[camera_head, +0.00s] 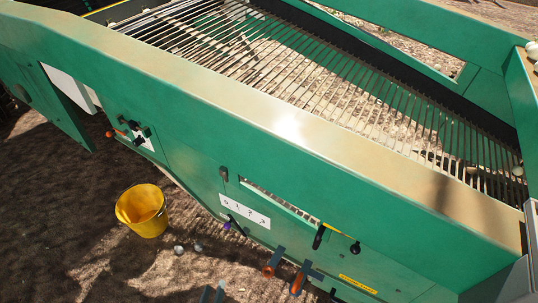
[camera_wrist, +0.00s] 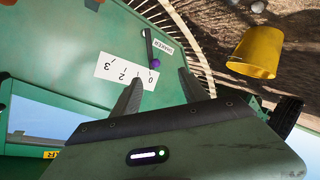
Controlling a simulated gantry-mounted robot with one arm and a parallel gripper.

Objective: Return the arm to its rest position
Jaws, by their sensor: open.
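My gripper (camera_wrist: 161,76) is in the wrist view with its two dark fingers spread apart and nothing between them. Beyond the fingertips is the shaker lever with a purple knob (camera_wrist: 156,63), beside a white scale plate (camera_wrist: 112,68) numbered 0 to 3. The knob stands near the 0 end, and I see no finger closed on it. In the head view the purple knob (camera_head: 227,226) is at the lower left of the white plate (camera_head: 257,217). Two small grey tips at the bottom edge there may be my fingers; the rest of my arm is out of that view.
The green elevator side panel (camera_head: 300,185) runs diagonally, with levers sticking out, including orange-handled ones (camera_head: 298,283). A yellow bucket (camera_head: 142,212) stands on the soil to the left, with small pale round things (camera_head: 178,250) near it. Bare soil (camera_head: 60,230) lies open at lower left.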

